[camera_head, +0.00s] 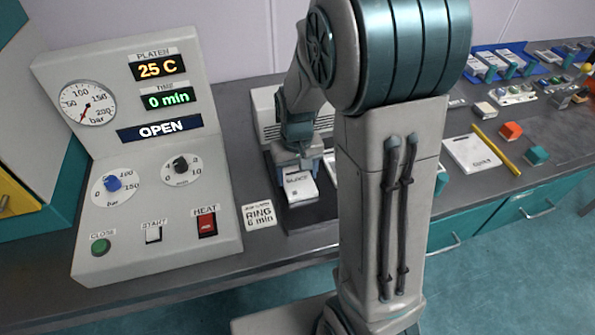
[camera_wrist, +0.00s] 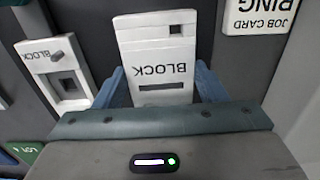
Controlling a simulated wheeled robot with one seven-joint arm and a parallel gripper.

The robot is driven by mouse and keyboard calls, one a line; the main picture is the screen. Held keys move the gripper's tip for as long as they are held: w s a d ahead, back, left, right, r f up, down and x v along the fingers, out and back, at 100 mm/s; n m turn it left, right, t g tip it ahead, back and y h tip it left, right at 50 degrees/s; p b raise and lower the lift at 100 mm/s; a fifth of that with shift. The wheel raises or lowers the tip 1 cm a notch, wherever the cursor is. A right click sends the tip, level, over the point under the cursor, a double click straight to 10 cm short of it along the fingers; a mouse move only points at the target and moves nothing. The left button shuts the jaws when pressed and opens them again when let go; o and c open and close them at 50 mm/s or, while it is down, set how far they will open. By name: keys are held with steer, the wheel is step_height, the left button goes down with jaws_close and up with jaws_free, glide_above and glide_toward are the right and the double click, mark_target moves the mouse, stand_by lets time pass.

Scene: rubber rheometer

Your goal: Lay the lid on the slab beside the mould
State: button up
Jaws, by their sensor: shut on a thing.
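My gripper (camera_head: 298,168) is shut on the lid (camera_head: 300,188), a white plate marked BLOCK. In the wrist view the lid (camera_wrist: 155,40) sits between the two blue fingers of my gripper (camera_wrist: 160,85), with a dark slot and a small square mark on its face. The mould (camera_wrist: 68,85), also white and marked BLOCK, has a square cavity and lies to the left, apart from the lid. In the head view my arm hides most of it. The lid is over the dark slab (camera_head: 318,212); I cannot tell whether it touches it.
The press console (camera_head: 150,150) stands at left, its display reading OPEN. A job card (camera_head: 258,212) lies between console and slab. Right of my arm are a white card (camera_head: 472,153), a yellow stick (camera_head: 496,150), a red block (camera_head: 510,131) and a teal block (camera_head: 536,155).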

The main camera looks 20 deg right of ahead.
mark_target(297, 177)
steer(key=o, duration=1.2)
steer(key=shift+f, duration=0.1)
step_height(297, 177, up, 11)
steer(key=s+r+t, duration=0.2)
steer(key=s+t, duration=0.1)
steer(key=s, duration=1.1)
steer(key=shift+r+p, duration=0.15)
steer(key=shift+p, duration=0.15)
steer(key=shift+d, duration=0.1)
